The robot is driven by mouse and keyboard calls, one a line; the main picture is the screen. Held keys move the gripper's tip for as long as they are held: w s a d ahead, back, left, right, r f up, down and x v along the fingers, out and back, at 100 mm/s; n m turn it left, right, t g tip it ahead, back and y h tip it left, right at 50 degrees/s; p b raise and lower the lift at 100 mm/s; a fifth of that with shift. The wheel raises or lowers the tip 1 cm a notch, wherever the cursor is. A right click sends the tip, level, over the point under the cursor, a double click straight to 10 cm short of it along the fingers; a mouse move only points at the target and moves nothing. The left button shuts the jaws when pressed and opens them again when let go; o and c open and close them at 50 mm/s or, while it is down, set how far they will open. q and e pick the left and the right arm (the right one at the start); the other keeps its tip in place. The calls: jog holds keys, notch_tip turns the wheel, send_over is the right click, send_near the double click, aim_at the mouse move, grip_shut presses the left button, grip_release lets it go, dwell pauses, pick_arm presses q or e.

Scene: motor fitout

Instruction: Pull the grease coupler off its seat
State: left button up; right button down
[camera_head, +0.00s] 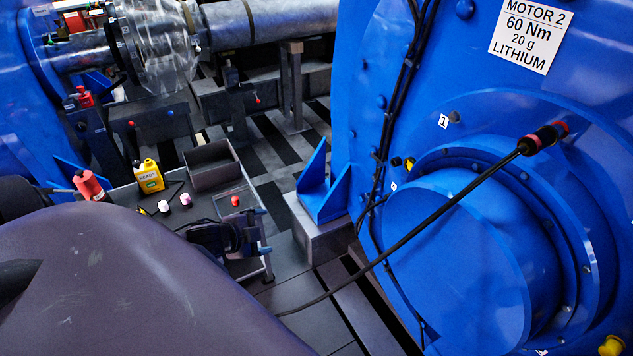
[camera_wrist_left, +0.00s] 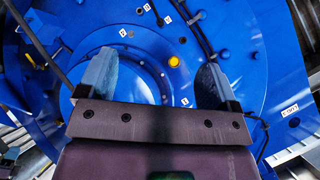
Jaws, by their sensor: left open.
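The grease coupler (camera_head: 545,138), black with red bands, sits on the blue face of motor 2 (camera_head: 460,220) in the head view. A black hose (camera_head: 425,217) runs from it down to the left, behind my left arm. My left gripper (camera_head: 264,231) appears small and dark beyond my large purple arm link, well left of and below the coupler. In the left wrist view my left gripper (camera_wrist_left: 158,60) is open and empty, its two blue-grey fingers spread before the motor's round cover. I cannot make out the coupler there. My right gripper is not in view.
A grey cart (camera_head: 120,192) stands left of the motor, carrying a yellow bottle (camera_head: 149,177), an open grey bin (camera_head: 212,165) and small caps. A blue bracket (camera_head: 325,190) stands on a grey block. Dark cables run down the motor's side. A yellow plug (camera_wrist_left: 174,61) marks its face.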

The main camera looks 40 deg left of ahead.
pick_arm(q)
jog(key=s+f+n, duration=0.2)
jog(key=s+f, duration=0.2)
jog(key=s, duration=0.1)
jog(key=d+f+n+b, duration=0.1)
jog(key=d+n, duration=0.3)
jog(key=d, duration=0.4)
jog(key=d+f+n+b, duration=0.2)
jog(key=d+f+n, duration=0.2)
jog(key=d, duration=0.5)
jog(key=shift+d, duration=0.2)
